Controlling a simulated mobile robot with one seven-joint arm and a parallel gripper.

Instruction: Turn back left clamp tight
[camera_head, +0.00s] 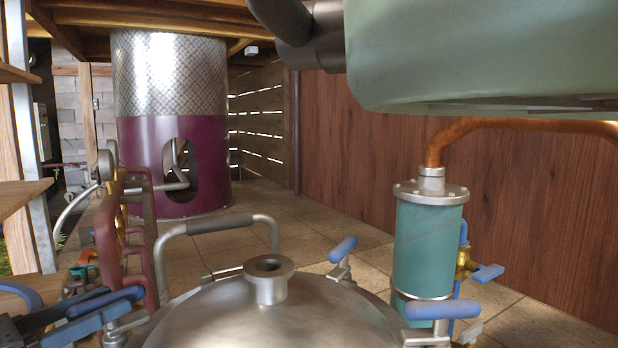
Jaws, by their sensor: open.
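The domed steel lid (215,318) with a central neck (268,279) fills the bottom middle. A blue-handled clamp (122,297) is at its left edge, and I take it for the back left clamp; how tight it is cannot be told. My gripper (72,314) comes in from the lower left corner, partly cut off. Its dark jaws are open beside the blue handle, and they overlap it in the picture, so contact cannot be told. Other blue-handled clamps sit at the lid's back right (342,248) and right (440,309).
A steel lid handle (160,262) arches up at the back. Dark red pipes (108,230) stand left, close to the gripper. A teal cylinder (424,245) with a brass valve (464,262) stands right. A copper pipe (470,127) runs above it. A big green body hangs upper right.

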